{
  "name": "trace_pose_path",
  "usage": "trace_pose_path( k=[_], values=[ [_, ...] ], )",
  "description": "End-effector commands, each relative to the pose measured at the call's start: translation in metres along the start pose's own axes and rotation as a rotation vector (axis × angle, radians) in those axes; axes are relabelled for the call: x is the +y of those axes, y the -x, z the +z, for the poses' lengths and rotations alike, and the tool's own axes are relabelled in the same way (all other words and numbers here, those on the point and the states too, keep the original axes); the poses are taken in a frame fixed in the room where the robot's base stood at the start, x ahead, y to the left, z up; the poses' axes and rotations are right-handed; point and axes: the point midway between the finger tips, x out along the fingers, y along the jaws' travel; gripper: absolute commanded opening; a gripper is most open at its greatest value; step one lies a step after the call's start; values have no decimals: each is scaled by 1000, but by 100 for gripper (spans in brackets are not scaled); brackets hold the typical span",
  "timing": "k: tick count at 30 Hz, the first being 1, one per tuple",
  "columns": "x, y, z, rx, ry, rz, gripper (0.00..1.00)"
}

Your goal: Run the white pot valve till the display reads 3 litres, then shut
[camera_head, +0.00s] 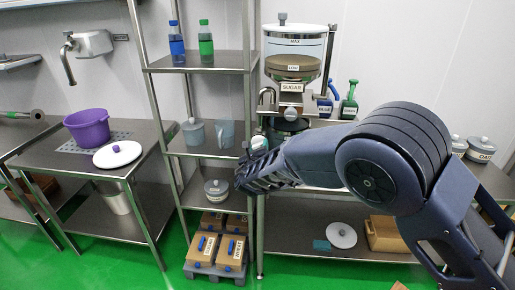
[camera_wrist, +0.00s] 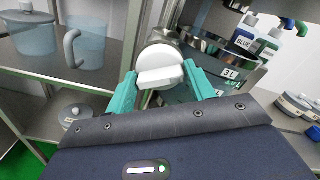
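The white valve handle (camera_wrist: 160,62) is a round knob with a crossbar, on the front of a metal pot (camera_wrist: 205,45). The handle also shows as a small white shape in the head view (camera_head: 258,141). My gripper (camera_wrist: 160,75) has one teal finger on each side of the handle, close to the crossbar ends. I cannot tell whether the fingers press on it. I see no changing litre display. The valve outlet is hidden. In the head view my gripper (camera_head: 257,152) is at the shelf's right post.
The sugar hopper (camera_head: 295,62) stands above the pot area. Blue and green bottles (camera_wrist: 248,35) are behind right. A lidded container (camera_wrist: 30,35) and a grey-blue jug (camera_wrist: 88,42) stand on the left shelf. A metal post is close to my gripper.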

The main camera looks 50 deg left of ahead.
Motion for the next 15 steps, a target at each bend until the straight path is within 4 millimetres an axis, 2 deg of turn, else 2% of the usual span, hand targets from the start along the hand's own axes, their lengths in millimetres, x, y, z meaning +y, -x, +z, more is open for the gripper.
trace_pose_path(
  k=[8, 15],
  values=[
    [0, 0, 0, 0, -41, -1, 31],
    [-1, 0, 1, -1, -179, 0, 31]
  ],
)
